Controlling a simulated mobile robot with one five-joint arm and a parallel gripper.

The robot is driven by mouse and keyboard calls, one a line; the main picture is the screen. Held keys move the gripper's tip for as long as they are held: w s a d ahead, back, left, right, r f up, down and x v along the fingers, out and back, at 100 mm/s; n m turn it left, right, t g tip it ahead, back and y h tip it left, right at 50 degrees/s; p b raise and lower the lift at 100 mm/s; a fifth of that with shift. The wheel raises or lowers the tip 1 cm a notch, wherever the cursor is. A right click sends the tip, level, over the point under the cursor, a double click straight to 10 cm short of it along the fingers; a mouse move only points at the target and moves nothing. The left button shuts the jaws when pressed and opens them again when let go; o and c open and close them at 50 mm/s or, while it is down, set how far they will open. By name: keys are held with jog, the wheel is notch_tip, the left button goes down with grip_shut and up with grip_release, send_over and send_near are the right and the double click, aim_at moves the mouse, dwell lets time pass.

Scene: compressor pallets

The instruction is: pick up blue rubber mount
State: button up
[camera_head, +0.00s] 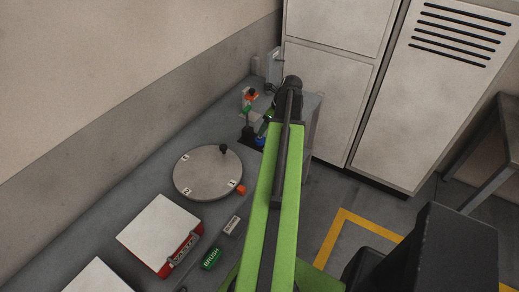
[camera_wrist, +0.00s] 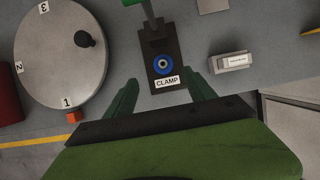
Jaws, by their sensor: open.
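The blue rubber mount (camera_wrist: 163,65) shows in the wrist view as a blue ring with a dark rim and a pale centre. It sits on a dark plate (camera_wrist: 158,42) labelled CLAMP. In the head view the blue mount (camera_head: 261,141) is a small blue spot just left of my arm, partly hidden. My gripper (camera_wrist: 162,92) is open, its two green fingers apart on either side below the CLAMP label. Nothing is between the fingers. The mount lies ahead of the fingertips, roughly centred between them. The gap in height cannot be told.
A round turntable (camera_head: 208,172) with numbered labels and a black knob stands left of the clamp. A small pale labelled block (camera_wrist: 231,62) lies right of it. A white-topped red box (camera_head: 160,234) and a green BRUSH item (camera_head: 211,258) lie nearer. A wall borders the bench's left.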

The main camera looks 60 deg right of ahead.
aim_at(260, 138)
jog(key=b+x, duration=0.3)
jog(key=x, duration=0.1)
jog(key=shift+f, duration=0.45)
jog(key=shift+w+f+b, duration=0.15)
jog(key=shift+f+b, duration=0.15)
jog(key=shift+w+r, duration=0.1)
jog(key=b+x, duration=0.4)
jog(key=x, duration=0.1)
jog(key=shift+d+f+b, duration=0.2)
jog(key=shift+d+b, duration=0.1)
jog(key=shift+b, duration=0.1)
jog(key=shift+r, duration=0.2)
grip_shut()
